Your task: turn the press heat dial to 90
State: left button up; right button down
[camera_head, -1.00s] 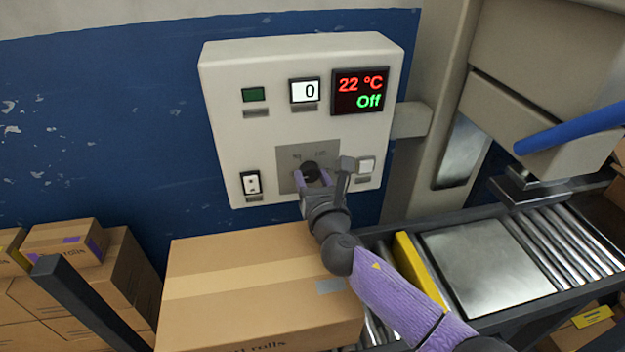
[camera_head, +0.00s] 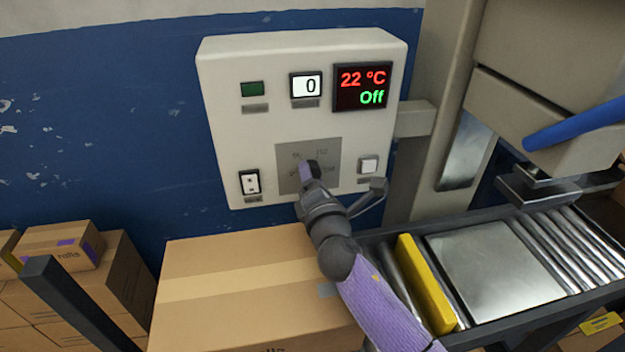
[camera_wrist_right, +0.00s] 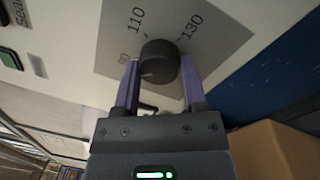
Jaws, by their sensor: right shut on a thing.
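The press heat dial (camera_wrist_right: 159,60) is a dark round knob on a grey plate (camera_head: 335,155) low on the white control panel (camera_head: 280,120). In the wrist view a light mark on the knob points to the lower left, below a small label that seems to read 90. Labels 110 and 130 show above the knob. My right gripper (camera_wrist_right: 160,78) has its purple fingers on both sides of the knob and is shut on it. In the head view this gripper (camera_head: 310,172) hides most of the knob. The display (camera_head: 362,87) reads 22 °C and Off. My left gripper is not in view.
A large carton (camera_head: 240,290) stands below. A roller conveyor (camera_head: 570,245) and the blue handle (camera_head: 575,127) are at the right.

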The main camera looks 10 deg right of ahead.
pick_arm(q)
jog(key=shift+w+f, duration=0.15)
pick_arm(e)
jog(key=shift+f+m, duration=0.1)
jog(key=shift+m, duration=0.6)
jog(key=shift+c, duration=0.8)
grip_release()
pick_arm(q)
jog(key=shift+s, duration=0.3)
pick_arm(e)
jog(key=s, duration=0.4)
jog(key=s+p, duration=0.1)
jog(key=s, duration=0.4)
jog(key=shift+d+f+p, duration=0.1)
jog(key=shift+f+p, duration=0.1)
jog(key=shift+p, duration=0.1)
jog(key=shift+s, duration=0.45)
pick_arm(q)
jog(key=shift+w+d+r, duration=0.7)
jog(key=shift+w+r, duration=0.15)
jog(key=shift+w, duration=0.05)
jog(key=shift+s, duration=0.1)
